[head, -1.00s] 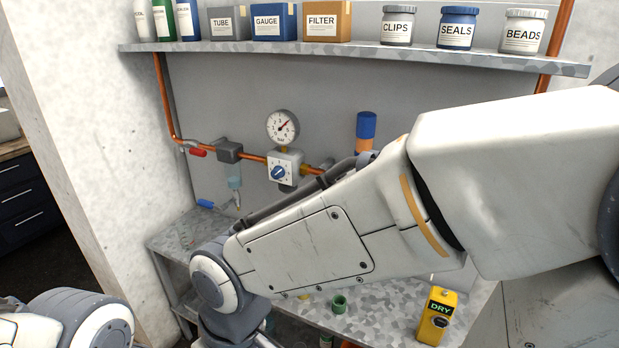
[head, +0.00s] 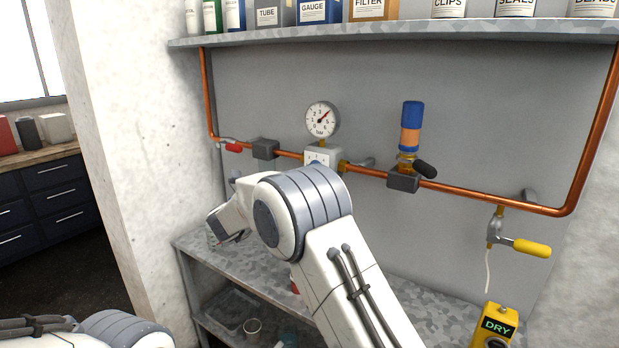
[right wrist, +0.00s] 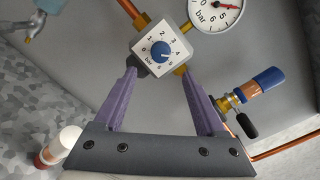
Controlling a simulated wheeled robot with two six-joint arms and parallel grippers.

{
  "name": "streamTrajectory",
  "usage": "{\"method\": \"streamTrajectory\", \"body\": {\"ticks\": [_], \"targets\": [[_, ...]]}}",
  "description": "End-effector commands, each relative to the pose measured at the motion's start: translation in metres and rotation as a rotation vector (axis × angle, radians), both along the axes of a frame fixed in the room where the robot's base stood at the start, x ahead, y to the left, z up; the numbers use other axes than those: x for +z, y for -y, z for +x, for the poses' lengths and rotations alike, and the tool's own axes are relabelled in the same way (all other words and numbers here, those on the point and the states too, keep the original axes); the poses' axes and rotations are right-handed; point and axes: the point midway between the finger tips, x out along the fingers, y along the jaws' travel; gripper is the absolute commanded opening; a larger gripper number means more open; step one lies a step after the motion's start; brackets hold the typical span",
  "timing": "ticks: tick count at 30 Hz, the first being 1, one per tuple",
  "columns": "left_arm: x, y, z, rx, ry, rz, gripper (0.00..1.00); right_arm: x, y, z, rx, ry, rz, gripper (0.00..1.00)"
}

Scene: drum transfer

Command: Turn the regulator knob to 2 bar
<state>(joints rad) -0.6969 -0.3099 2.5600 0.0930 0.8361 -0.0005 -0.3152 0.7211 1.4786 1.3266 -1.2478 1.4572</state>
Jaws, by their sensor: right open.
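The regulator (head: 316,157) is a pale square block on the copper pipe in the head view; my right arm covers its lower part and knob. In the right wrist view its blue round knob (right wrist: 160,51) sits on a white numbered dial plate (right wrist: 150,68). The knob's pale mark is too small to read surely. The round pressure gauge (head: 322,119) above has a red needle pointing up and right; part of it shows in the right wrist view (right wrist: 217,8). My right gripper (right wrist: 160,76) is open and empty, its purple fingers apart below the knob. My left gripper is out of view.
A copper pipe (head: 465,193) carries a red-handled valve (head: 232,147), a blue-and-orange cylinder (head: 411,127) and a yellow-handled tap (head: 530,247). A shelf (head: 390,33) with jars and boxes runs above. A yellow DRY box (head: 494,326) stands on the metal bench (head: 440,308).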

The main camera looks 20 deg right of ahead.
Motion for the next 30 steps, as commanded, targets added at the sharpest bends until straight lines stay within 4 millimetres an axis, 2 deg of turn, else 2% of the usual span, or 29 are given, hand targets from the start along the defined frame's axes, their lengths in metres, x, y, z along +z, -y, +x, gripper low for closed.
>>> {"method": "streamTrajectory", "body": {"ticks": [15, 21, 29, 30], "targets": [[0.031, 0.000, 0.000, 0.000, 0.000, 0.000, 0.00, 0.003, 0.065, 0.054, -0.005, 0.002, -0.001, 0.73], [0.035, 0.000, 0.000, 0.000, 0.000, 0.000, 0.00, 0.001, 0.076, 0.064, -0.003, 0.001, -0.001, 0.73], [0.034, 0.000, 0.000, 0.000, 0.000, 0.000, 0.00, 0.001, 0.077, 0.066, -0.001, 0.001, -0.001, 0.73], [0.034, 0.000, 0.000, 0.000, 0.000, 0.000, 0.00, 0.001, 0.077, 0.066, -0.001, 0.001, -0.001, 0.69]]}}
